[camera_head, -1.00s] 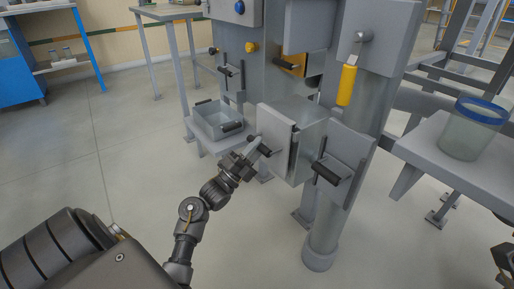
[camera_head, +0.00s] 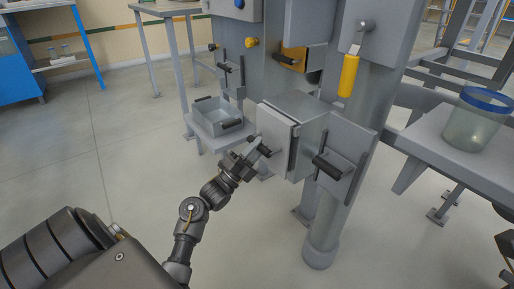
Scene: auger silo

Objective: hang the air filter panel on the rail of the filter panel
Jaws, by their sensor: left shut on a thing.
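The air filter panel (camera_head: 274,136) is a flat pale grey plate with a dark handle (camera_head: 260,148). It stands upright at the left face of a grey box-shaped housing (camera_head: 305,107) on the machine. My left gripper (camera_head: 258,150) is shut on the panel's handle, with the arm coming up from the lower left. The panel covers the rail, and I cannot tell whether the two touch.
A hinged grey door with a black handle (camera_head: 326,167) is just right of the housing. An open metal tray (camera_head: 205,128) sits on a ledge to the left. A yellow handle (camera_head: 348,76) hangs above. A blue-rimmed clear container (camera_head: 472,130) stands on the right-hand table. The left floor is clear.

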